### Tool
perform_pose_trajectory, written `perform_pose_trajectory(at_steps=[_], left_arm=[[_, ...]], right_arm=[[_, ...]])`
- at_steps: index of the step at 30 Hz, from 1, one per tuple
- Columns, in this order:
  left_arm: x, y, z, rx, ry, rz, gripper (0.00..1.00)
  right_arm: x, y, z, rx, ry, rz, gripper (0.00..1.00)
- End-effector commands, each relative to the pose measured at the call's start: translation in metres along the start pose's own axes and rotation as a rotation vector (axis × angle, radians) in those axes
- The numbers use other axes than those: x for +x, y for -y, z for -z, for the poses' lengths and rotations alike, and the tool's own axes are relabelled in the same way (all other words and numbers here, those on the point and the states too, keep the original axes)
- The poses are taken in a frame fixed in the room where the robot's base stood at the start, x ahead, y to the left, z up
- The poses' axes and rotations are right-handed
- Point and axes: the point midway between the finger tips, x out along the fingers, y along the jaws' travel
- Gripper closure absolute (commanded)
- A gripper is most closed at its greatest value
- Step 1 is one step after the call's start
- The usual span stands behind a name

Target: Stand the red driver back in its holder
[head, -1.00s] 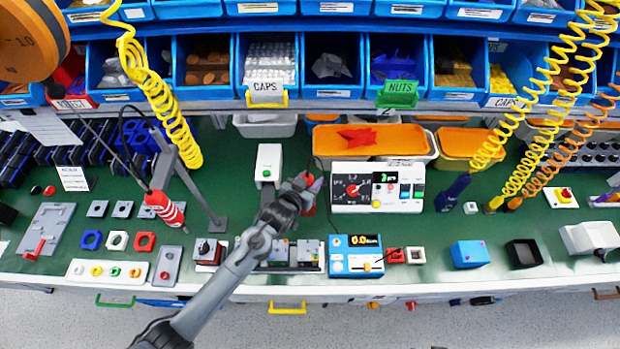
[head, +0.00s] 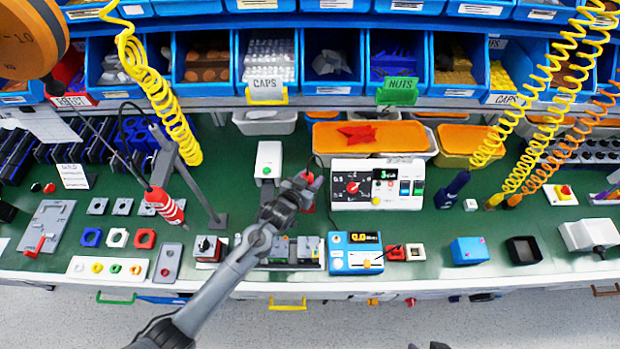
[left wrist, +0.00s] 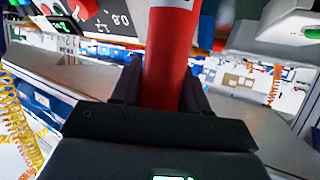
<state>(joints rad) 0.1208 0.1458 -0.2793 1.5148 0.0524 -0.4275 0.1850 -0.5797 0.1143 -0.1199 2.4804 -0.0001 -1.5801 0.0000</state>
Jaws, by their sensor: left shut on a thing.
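My left gripper (head: 300,188) is over the middle of the green bench, just left of the white panel with the dial. It is shut on the red driver (head: 309,179), which is mostly hidden by the fingers in the head view. In the left wrist view the red driver (left wrist: 171,60) is a thick red cylinder between the two dark fingers (left wrist: 160,90), with a white band near the top edge. Another red patch (head: 308,208) shows just below the gripper; I cannot tell whether it is the holder.
The white dial panel (head: 378,185) stands close to the right of the gripper. A white box with a green light (head: 268,160) stands to its left. A red tool with white bands (head: 165,206) hangs farther left by a grey post. Blue bins line the back.

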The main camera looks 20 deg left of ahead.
Motion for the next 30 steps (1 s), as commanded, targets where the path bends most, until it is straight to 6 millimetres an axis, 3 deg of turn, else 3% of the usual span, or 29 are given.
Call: perform_pose_trajectory(at_steps=[21,22,25,26,30], left_arm=[[0.0021,0.0001,-0.0033,0.000,-0.003,0.000,1.00],[0.0021,0.0001,-0.0034,0.000,-0.003,0.000,0.59],[0.0021,0.0001,-0.0038,0.000,-0.002,0.000,0.65],[0.0021,0.0001,-0.0039,0.000,-0.002,0.000,0.53],[0.0021,0.0001,-0.0043,0.000,-0.001,0.000,0.31]], right_arm=[[-0.0007,-0.0021,-0.0004,-0.009,0.002,-0.007,0.57],[-0.0007,-0.0020,-0.0004,-0.009,0.002,-0.007,0.57],[-0.0006,-0.0016,-0.0003,-0.007,0.002,-0.005,0.57],[-0.0006,-0.0015,-0.0003,-0.007,0.001,-0.005,0.57],[-0.0006,-0.0007,-0.0002,-0.003,0.001,-0.002,0.57]])
